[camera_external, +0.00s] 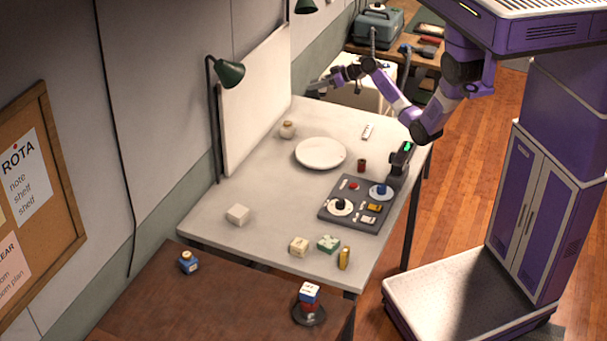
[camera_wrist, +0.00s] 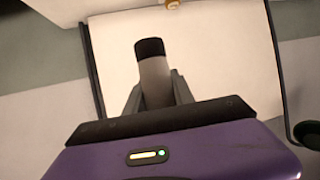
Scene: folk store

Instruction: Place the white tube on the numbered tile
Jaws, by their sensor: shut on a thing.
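My gripper (camera_wrist: 156,84) is shut on a pale tube (camera_wrist: 155,76) with a black end, seen in the wrist view. In the external view my gripper (camera_external: 318,87) is raised at the far end of the white table (camera_external: 265,190), in front of the upright white panel; the tube is too small to make out clearly there. Small marked pieces lie on the table: a cream one (camera_external: 299,246) and a green and white one (camera_external: 328,243) near the front, and a thin white one (camera_external: 367,131) at the back right. I cannot read a number on any of them.
A white plate (camera_external: 320,153) sits mid-table. A grey tray (camera_external: 377,222) with several small items, a dark red cup (camera_external: 361,165), a white block (camera_external: 238,214) and a brass cylinder (camera_external: 344,258) stand around. A green lamp (camera_external: 228,73) rises at the left edge. The table's left-middle is clear.

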